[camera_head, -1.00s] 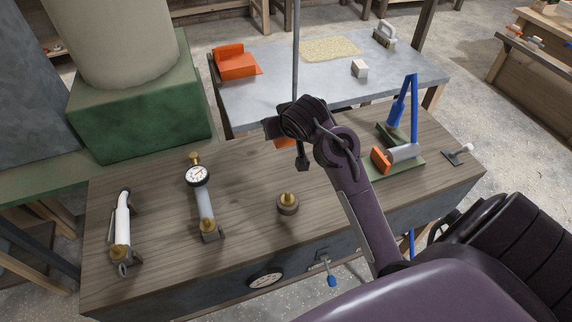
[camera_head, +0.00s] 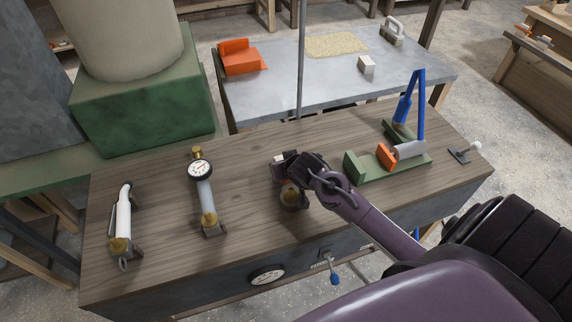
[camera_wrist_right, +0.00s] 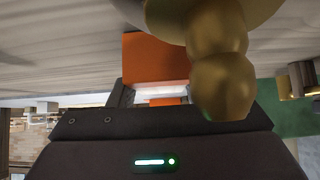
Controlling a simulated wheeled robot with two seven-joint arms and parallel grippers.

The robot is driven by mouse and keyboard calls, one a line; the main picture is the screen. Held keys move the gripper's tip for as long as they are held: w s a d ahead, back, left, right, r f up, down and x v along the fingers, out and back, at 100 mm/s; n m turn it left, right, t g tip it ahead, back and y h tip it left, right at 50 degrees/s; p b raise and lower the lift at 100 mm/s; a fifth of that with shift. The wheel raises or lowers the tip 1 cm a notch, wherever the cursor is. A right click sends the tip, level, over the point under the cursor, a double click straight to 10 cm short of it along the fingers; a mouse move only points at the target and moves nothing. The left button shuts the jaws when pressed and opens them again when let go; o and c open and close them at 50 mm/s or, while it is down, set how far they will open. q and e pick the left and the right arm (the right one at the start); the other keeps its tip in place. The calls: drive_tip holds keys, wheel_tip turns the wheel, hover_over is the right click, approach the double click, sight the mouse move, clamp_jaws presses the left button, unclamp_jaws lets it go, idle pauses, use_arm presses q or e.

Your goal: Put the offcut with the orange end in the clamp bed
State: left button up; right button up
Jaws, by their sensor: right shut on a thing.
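My right gripper (camera_head: 284,162) is above the middle of the wooden bench, beside and partly over a brass-topped fitting. It is shut on the offcut (camera_head: 278,158), which shows as a small pale patch at the fingers in the head view. In the right wrist view the offcut's orange end (camera_wrist_right: 155,60) sticks out past the fingers (camera_wrist_right: 160,95), with a pale band between them. The green clamp bed (camera_head: 372,172) lies on the bench to the right of the gripper, apart from it. It carries an orange block, a grey cylinder and a blue lever (camera_head: 416,105). My left gripper is out of view.
The brass-topped fitting (camera_head: 293,200) stands close under my right gripper and looms large in the right wrist view (camera_wrist_right: 218,60). A gauge cylinder (camera_head: 203,190) and a white cylinder (camera_head: 122,215) are at the left. A small toggle (camera_head: 464,155) is at the right end.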

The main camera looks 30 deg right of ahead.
drive_tip(key=o, duration=1)
drive_tip(key=shift+f, duration=0.1)
